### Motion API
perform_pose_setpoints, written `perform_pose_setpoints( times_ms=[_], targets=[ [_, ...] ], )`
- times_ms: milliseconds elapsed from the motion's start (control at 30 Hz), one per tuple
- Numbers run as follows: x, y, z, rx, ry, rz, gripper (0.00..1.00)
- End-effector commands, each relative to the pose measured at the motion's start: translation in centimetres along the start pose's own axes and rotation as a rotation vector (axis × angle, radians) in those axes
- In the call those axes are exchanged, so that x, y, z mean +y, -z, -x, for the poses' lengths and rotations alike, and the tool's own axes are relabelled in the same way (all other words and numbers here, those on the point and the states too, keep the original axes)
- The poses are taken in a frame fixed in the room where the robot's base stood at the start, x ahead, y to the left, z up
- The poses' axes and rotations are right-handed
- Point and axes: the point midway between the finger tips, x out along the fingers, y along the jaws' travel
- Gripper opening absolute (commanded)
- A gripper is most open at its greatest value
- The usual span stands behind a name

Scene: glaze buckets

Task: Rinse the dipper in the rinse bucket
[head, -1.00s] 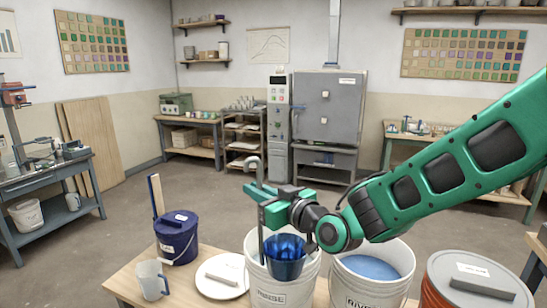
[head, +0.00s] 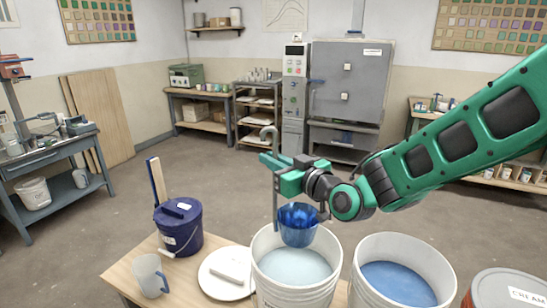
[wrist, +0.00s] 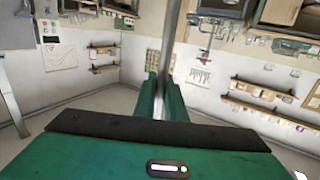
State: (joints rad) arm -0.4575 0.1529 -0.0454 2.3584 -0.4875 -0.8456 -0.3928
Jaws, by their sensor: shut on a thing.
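The dipper has a blue cup (head: 298,228) and a tall grey handle hooked at its top (head: 270,134). My gripper (head: 276,172) is shut on the handle; in the wrist view the grey handle (wrist: 175,45) stands between the green fingers. The cup hangs roughly upright at the mouth of the white rinse bucket (head: 295,298), over its pale liquid (head: 295,264). The cup's lower edge overlaps the bucket's far rim in the picture and looks clear of the liquid. Whether liquid remains in the cup is hard to tell.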

Motion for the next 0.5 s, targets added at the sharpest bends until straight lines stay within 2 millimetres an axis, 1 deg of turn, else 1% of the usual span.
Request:
perform_pose_setpoints(
  times_ms=[333,500],
  targets=[
    [0.5,-3.0,0.1,-0.002,-0.007,-0.002,0.0],
    [0.8,-4.3,-0.4,-0.017,-0.007,-0.014,0.0]
  ],
)
